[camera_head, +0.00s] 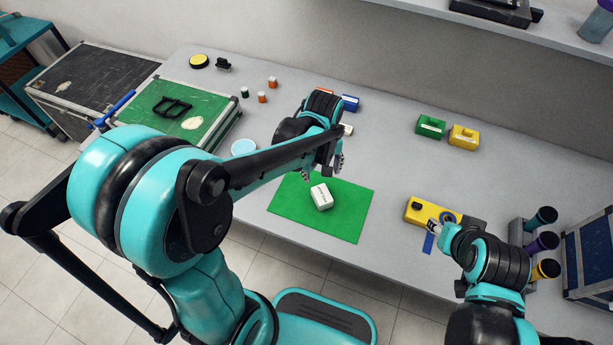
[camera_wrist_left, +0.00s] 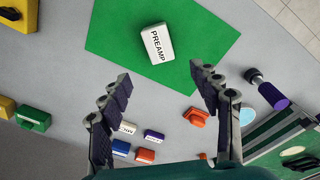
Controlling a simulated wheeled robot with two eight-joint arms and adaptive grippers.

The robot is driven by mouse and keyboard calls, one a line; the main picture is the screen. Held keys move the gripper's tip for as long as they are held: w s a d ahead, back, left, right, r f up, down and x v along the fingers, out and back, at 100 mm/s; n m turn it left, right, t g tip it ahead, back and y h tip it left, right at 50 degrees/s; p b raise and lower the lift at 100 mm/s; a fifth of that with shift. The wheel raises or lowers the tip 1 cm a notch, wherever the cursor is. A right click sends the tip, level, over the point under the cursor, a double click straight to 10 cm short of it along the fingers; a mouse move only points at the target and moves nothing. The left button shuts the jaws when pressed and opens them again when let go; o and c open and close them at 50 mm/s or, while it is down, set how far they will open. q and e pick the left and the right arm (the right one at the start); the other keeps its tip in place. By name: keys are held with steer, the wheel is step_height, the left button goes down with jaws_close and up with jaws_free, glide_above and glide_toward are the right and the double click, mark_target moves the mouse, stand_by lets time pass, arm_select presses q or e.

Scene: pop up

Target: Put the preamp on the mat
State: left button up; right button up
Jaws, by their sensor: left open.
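The preamp (camera_head: 321,196) is a small white block with a dark label. It lies on the green mat (camera_head: 345,225), apart from the mat's edges. The wrist view shows the label "PREAMP" on the block (camera_wrist_left: 157,43) and the mat (camera_wrist_left: 110,35) around it. My left gripper (camera_head: 322,172) is open and empty, just behind the preamp in the head view. In the wrist view the preamp is beyond the spread fingertips (camera_wrist_left: 158,82), not between them. My right gripper (camera_head: 432,226) is at the yellow device; its jaws are too small to read.
A yellow device (camera_head: 418,213) is right of the mat. Green (camera_head: 430,126) and yellow (camera_head: 463,137) blocks stand farther back. A blue block (camera_head: 350,103) is behind my left gripper. A green-topped case (camera_head: 203,100) is at left. Cups (camera_head: 541,219) line the right side.

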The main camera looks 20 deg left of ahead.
arm_select(q)
steer(key=s+a+r+m+t, duration=0.4)
steer(key=s+r+m+t, duration=0.2)
steer(key=s, duration=0.4)
step_height(320, 180, up, 3)
steer(key=shift+s+f+m, duration=0.1)
steer(key=shift+s+m, duration=0.15)
steer(key=shift+m, duration=0.55)
